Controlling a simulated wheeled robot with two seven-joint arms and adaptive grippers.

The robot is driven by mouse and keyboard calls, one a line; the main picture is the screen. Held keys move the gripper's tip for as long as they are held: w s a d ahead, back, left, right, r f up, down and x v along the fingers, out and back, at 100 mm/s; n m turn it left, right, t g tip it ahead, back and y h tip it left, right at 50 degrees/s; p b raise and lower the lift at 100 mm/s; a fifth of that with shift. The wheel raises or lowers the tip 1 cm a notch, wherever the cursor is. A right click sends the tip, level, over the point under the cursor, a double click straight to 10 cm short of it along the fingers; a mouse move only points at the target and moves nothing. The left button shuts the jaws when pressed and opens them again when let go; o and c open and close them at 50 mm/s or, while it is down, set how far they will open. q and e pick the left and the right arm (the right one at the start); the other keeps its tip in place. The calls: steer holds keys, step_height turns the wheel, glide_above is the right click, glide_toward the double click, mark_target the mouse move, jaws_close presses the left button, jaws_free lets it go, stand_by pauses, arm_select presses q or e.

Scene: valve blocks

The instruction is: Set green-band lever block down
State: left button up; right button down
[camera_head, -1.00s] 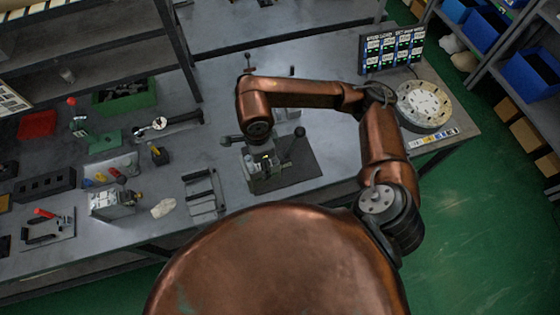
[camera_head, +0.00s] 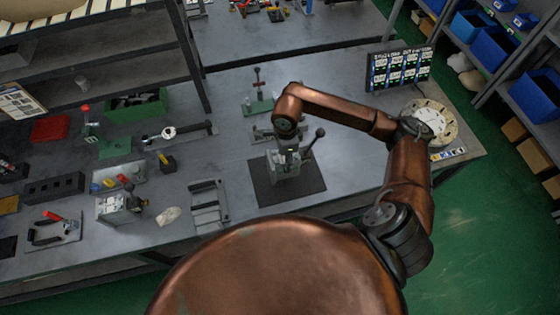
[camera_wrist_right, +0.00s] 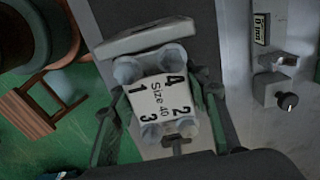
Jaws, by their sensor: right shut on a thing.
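My right gripper (camera_head: 287,150) points down over the black mat (camera_head: 258,190) in the head view. It is shut on a grey lever block (camera_head: 285,166), whose ball-ended lever (camera_head: 314,139) sticks out to the right. In the right wrist view the block (camera_wrist_right: 160,108) sits between the two fingers, with a white "Size 40" face numbered 1 to 4 and bolt heads at its corners. The block appears upright over the mat; I cannot tell whether it touches it. I cannot make out a green band clearly. My left gripper is out of view.
Behind the mat stands a lever fixture on a green base (camera_head: 258,103). A grey rack frame (camera_head: 208,203) lies left of the mat. A round pale dial (camera_head: 430,122) and a lit display panel (camera_head: 399,70) are at the right. Bare bench lies right of the mat.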

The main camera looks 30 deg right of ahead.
steer(key=shift+w+d+f, duration=0.4)
steer(key=shift+d+f, duration=0.05)
steer(key=shift+f, duration=0.2)
steer(key=shift+f+p, duration=0.4)
steer(key=shift+f, duration=1.15)
steer(key=c, duration=1.6)
jaws_free()
steer(key=shift+f, duration=0.25)
steer(key=o, duration=0.5)
steer(key=shift+r, duration=0.1)
step_height(320, 180, up, 12)
steer(key=shift+r+b, duration=0.1)
steer(key=shift+b, duration=0.5)
